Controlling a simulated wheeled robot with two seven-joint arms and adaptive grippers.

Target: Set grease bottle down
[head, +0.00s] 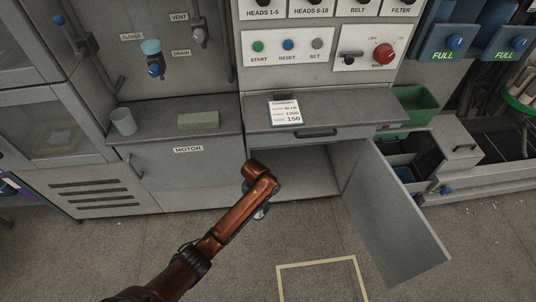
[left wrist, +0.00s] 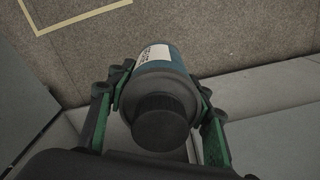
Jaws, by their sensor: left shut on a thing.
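The grease bottle (left wrist: 160,65) has a teal body, a white label and a black cap that faces the left wrist camera. My left gripper (left wrist: 158,90) is shut on it, with one green finger on each side. In the head view my left arm reaches from the bottom to the open lower cabinet (head: 303,172). The hand is mostly hidden behind the forearm there, and I cannot make out the bottle. What lies under the bottle is unclear. My right gripper is in neither view.
The open cabinet door (head: 395,205) swings out to the right. A yellow outline (head: 318,263) marks the floor in front. A grey cup (head: 123,121) and a green block (head: 198,121) stand on the left ledge. A green bin (head: 415,105) is at right.

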